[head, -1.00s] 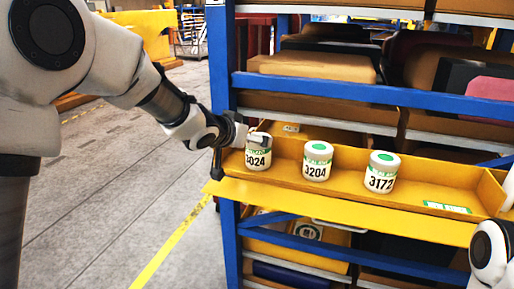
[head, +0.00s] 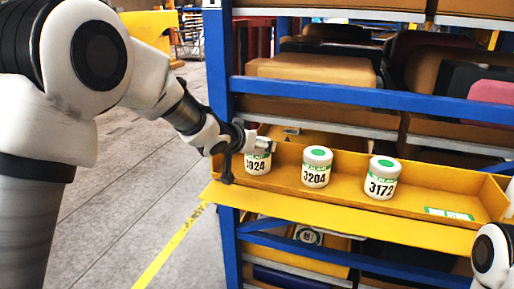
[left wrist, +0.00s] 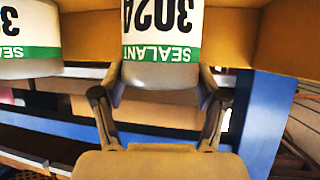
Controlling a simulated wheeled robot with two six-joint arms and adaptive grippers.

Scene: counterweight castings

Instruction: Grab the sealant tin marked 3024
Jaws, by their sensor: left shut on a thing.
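The sealant tin marked 3024 (head: 257,164) is white with a green band and stands upright at the left end of the yellow tray (head: 420,207). My left gripper (head: 262,144) is shut on its upper part; the fingers partly hide its top and label. In the left wrist view the tin (left wrist: 162,75) shows upside down between the two fingers (left wrist: 160,88). My right gripper is not in view; only part of that arm shows at the right edge.
Tins marked 3204 (head: 316,170) and 3172 (head: 381,180) stand to the right in the same tray. A blue rack post (head: 219,80) is close to the left gripper. A blue beam (head: 370,98) crosses above the tray.

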